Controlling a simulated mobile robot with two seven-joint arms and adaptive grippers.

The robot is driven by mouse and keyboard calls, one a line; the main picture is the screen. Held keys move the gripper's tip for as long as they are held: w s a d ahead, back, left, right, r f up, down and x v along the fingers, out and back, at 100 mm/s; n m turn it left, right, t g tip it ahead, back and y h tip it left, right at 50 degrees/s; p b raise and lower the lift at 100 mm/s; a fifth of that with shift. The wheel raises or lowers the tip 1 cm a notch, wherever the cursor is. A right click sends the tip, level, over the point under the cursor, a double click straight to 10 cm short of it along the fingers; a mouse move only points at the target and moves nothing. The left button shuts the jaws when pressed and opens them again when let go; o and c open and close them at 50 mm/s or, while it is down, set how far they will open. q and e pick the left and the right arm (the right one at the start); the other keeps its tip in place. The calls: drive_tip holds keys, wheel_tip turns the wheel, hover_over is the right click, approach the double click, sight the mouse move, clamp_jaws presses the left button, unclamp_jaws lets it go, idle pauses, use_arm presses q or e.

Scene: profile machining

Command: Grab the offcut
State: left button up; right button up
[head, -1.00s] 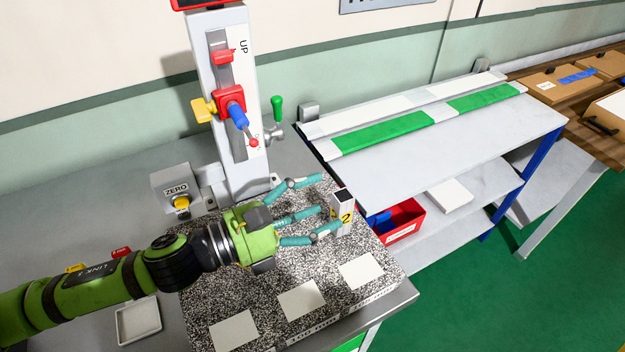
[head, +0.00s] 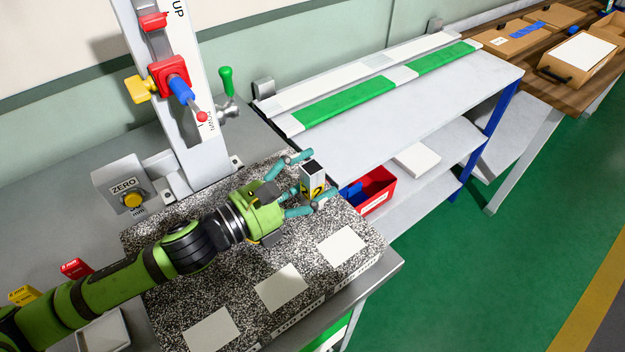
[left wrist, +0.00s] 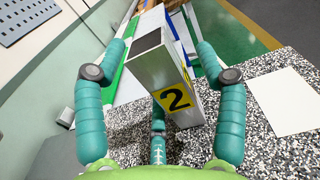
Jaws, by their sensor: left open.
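The offcut (head: 312,181) is a short, upright, silver-white piece of profile with a dark top end and a yellow label marked 2. It stands on the speckled granite plate (head: 225,285), near its far right edge. In the left wrist view the offcut (left wrist: 162,75) stands between the teal fingers, with the label facing the palm. My left gripper (head: 308,183) is open around the offcut, one finger on each side and a third low in front. A gap shows between the side fingers and the offcut. My right gripper is in neither view.
A height gauge (head: 170,90) with a red and blue slider stands behind the plate. A ZERO button box (head: 122,190) is at left. Pale squares (head: 281,287) lie along the plate's front. A red bin (head: 377,190) sits on a shelf to the right.

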use_arm(q)
drive_tip(key=shift+w+d, duration=0.1)
drive_tip(key=c, duration=1.3)
